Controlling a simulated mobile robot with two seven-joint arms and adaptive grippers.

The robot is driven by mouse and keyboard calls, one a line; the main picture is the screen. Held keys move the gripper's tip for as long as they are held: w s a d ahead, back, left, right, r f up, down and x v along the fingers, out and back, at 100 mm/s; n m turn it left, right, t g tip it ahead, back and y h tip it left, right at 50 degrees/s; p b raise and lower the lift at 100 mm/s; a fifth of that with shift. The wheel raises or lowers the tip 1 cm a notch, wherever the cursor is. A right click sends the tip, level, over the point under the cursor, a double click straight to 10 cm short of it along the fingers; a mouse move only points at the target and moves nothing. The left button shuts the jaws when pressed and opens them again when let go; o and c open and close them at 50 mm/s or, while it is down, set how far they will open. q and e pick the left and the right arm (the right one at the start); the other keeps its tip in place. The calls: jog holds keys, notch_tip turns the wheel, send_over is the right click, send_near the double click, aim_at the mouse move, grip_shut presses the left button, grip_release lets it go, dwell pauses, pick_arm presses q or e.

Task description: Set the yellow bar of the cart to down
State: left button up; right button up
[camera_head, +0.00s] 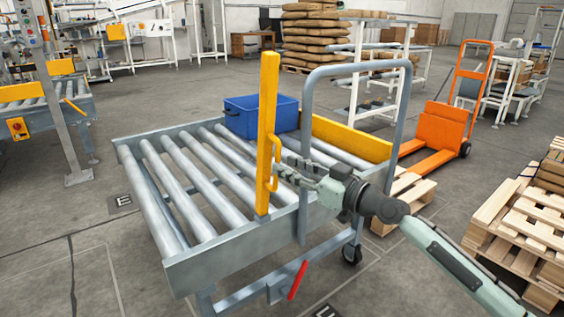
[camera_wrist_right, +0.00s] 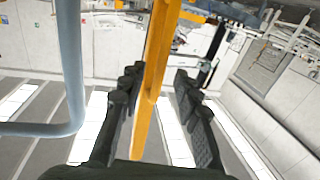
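The yellow bar (camera_head: 266,130) of the roller cart (camera_head: 235,250) stands upright at the cart's near right side, with a small yellow handle (camera_head: 275,165) on its right face. My right gripper (camera_head: 283,172) comes in from the right and is at that handle. In the right wrist view the right gripper (camera_wrist_right: 158,85) is open, its dark fingers apart on either side of the yellow bar (camera_wrist_right: 155,60). I cannot tell whether a finger touches the handle. My left gripper is not in view.
A grey tube frame (camera_head: 307,110) rises from the cart close to my right wrist. A blue crate (camera_head: 262,116) is on the rollers, and a second yellow bar (camera_head: 345,137) lies low at the far right edge. An orange hand truck (camera_head: 440,125) and wooden pallets (camera_head: 515,220) stand to the right.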

aim_at(271, 151)
jog(key=shift+x, duration=1.4)
grip_shut()
